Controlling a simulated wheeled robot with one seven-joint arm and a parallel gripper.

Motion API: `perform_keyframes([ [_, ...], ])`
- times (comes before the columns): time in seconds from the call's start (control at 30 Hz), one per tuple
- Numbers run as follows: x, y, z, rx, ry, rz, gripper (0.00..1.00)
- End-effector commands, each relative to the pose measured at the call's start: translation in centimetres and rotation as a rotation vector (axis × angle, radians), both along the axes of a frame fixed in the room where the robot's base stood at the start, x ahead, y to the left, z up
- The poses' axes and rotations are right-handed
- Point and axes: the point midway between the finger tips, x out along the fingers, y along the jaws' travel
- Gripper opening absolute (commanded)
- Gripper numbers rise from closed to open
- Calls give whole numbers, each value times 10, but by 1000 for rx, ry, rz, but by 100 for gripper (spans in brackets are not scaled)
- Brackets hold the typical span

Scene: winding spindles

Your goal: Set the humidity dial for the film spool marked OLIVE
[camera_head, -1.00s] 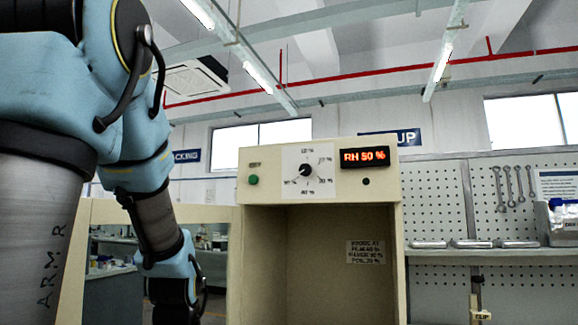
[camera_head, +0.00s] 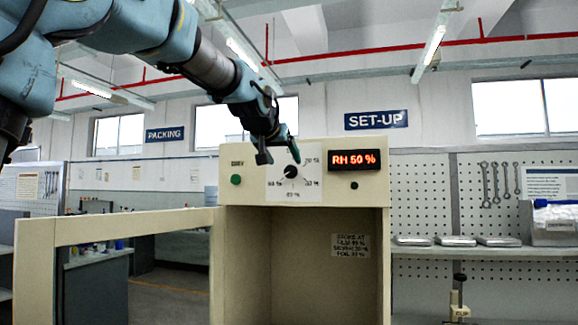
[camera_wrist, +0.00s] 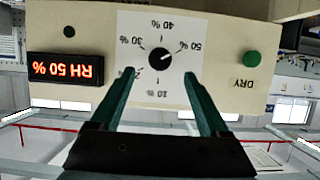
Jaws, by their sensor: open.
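The humidity dial (camera_head: 290,172) is a black knob on a white plate on the front of a cream cabinet. It also shows, upside down, in the wrist view (camera_wrist: 160,61), ringed by marks from 10 % to 50 %. Its white pointer line points toward the 50 % mark. The red display (camera_head: 354,160) reads RH 50 %. My gripper (camera_head: 278,157) is open in front of the dial plate. In the wrist view its fingers (camera_wrist: 160,76) lie either side of the knob, apparently not touching it. No film spool marked OLIVE is visible.
A green DRY button (camera_head: 236,180) sits left of the dial. The cabinet (camera_head: 230,270) is open-fronted, with a small storage label (camera_head: 350,245) inside, its small text unclear. A cream door frame (camera_head: 120,226) extends left. Pegboard, wrenches and a shelf (camera_head: 470,250) stand at right.

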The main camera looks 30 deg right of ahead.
Motion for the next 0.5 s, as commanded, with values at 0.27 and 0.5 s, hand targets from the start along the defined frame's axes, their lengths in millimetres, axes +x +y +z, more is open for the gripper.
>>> perform_keyframes([
  [0.27,36,-31,-17,3,1,4,79],
  [0.5,50,-44,-27,1,1,2,79],
])
